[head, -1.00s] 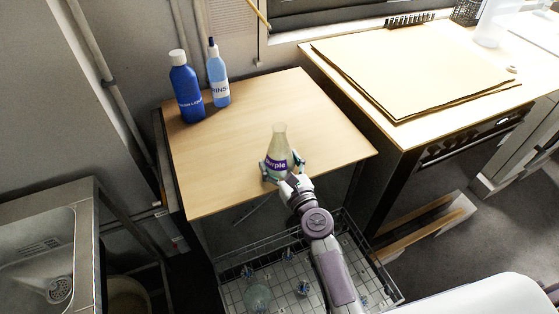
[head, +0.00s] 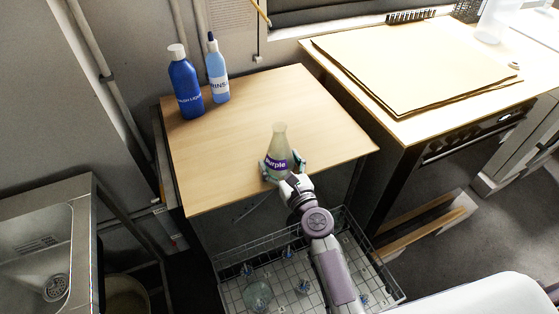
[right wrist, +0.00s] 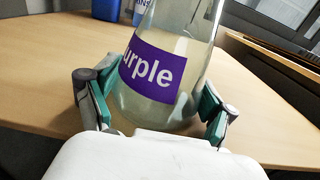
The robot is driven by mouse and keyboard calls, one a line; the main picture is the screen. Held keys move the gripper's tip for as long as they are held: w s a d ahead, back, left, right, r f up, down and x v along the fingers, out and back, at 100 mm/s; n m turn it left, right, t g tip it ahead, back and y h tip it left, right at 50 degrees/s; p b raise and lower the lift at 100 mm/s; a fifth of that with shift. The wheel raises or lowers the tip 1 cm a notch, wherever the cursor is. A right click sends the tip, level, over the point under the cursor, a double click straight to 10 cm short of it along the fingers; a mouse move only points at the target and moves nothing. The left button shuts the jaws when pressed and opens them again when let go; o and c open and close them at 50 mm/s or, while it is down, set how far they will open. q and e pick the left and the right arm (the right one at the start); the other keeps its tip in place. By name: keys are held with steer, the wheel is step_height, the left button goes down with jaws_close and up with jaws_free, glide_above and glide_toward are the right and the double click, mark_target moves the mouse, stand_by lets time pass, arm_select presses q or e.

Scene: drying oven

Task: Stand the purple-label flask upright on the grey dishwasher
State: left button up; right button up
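The purple-label flask (head: 279,149) is clear glass with a pale content. It stands upright near the front edge of the wood-coloured top (head: 235,150) over the open dishwasher rack. My right gripper (head: 282,166) is low around the flask from the front, one finger on each side. In the right wrist view, the flask (right wrist: 165,75) is between the teal-padded fingers (right wrist: 157,100), which look spread with slim gaps at the glass; light contact cannot be ruled out. The flask's base is partly hidden by the gripper. My left gripper is not in view.
A dark blue bottle (head: 185,87) and a light blue bottle (head: 217,72) stand at the top's back left. A pulled-out wire rack (head: 235,287) with glassware lies below the front edge. A counter (head: 415,65) is at right, a sink (head: 35,250) at left. The top's middle is clear.

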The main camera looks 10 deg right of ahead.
steer(key=shift+o, duration=0.9)
steer(key=s+d, duration=0.2)
steer(key=s, duration=0.9)
steer(key=shift+s+d, duration=0.2)
steer(key=shift+s, duration=0.2)
